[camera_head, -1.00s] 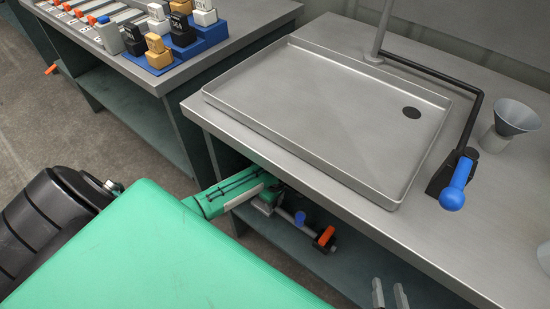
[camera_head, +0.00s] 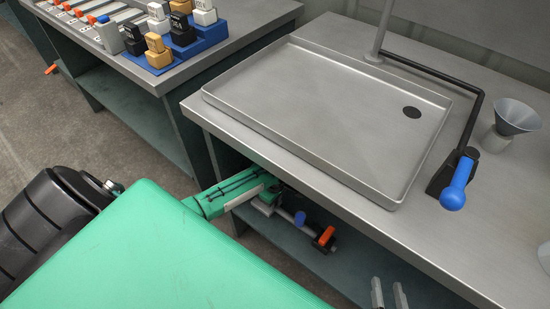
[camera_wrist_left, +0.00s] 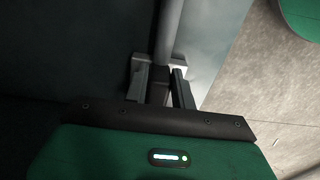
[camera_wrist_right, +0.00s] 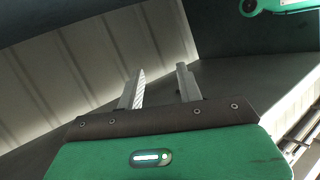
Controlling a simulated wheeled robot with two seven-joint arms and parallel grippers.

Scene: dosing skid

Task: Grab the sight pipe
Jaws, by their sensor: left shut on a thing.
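A grey pipe (camera_wrist_left: 168,35), which I take to be the sight pipe, runs up between the fingers of my left gripper (camera_wrist_left: 160,78) in the left wrist view. The gripper is shut on it. In the head view my left gripper (camera_head: 265,202) is under the counter's front edge, at the end of a grey pipe piece with a blue fitting (camera_head: 300,218) and an orange handle (camera_head: 326,235). The pipe's far part is hidden by the counter. My right gripper (camera_head: 389,291) is open and empty in front of the counter; its parted fingers also show in the right wrist view (camera_wrist_right: 160,80).
The steel counter (camera_head: 250,155) overhangs a dark green lower shelf (camera_head: 350,275). On it are a shallow tray (camera_head: 310,95), a blue-knobbed lever (camera_head: 458,185) and a grey funnel (camera_head: 515,118). A second bench (camera_head: 235,40) at the left back holds several coloured blocks.

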